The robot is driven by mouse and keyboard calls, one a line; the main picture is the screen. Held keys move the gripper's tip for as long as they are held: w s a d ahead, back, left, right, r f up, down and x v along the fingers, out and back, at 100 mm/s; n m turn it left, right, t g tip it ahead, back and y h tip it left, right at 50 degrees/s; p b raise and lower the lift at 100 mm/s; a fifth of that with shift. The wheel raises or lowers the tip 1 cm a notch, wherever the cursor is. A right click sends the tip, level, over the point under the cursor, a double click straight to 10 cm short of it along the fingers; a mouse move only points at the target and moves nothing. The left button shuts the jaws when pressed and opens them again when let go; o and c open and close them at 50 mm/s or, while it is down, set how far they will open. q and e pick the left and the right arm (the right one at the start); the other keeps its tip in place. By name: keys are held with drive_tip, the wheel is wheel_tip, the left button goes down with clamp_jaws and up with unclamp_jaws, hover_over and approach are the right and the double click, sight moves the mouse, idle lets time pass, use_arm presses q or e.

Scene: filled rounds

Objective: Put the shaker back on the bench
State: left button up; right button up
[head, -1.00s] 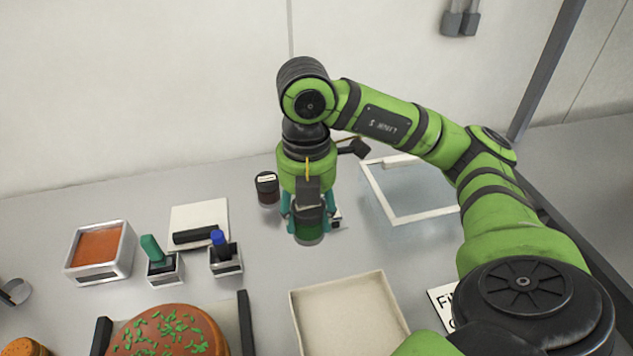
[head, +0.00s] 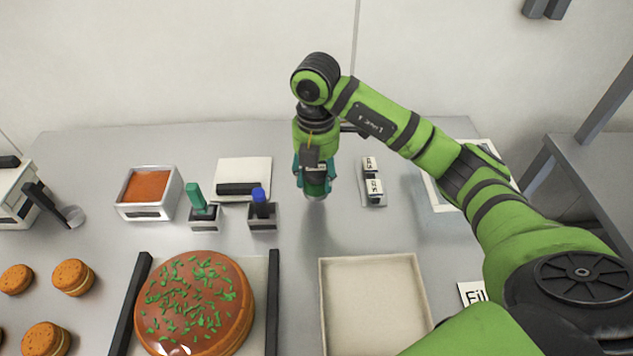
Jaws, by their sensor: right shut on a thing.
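My right gripper (head: 315,180) points down over the back middle of the bench (head: 440,235) and is shut on the shaker (head: 316,190). The shaker is a small upright container with green contents, mostly hidden by the fingers. Its lower end shows just below the fingertips. I cannot tell whether its base touches the bench or is a little above it. My left gripper is not in view.
Left of the shaker are a blue-topped holder (head: 261,205), a green-topped holder (head: 200,208) and an orange-filled tub (head: 148,192). A small labelled stand (head: 373,185) is close on the right. A beige tray (head: 328,310) and sprinkled round cake (head: 190,300) are nearer.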

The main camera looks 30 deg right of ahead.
sight(317, 186)
wheel_tip(317, 186, down, 2)
drive_tip(key=shift+s+f+p, duration=0.1)
drive_tip(key=shift+f+p, duration=0.15)
drive_tip(key=shift+p, duration=0.2)
drive_tip(key=shift+f, duration=0.4)
drive_tip(key=shift+f, duration=0.2)
drive_tip(key=o, duration=1.2)
drive_tip(key=shift+o, duration=0.2)
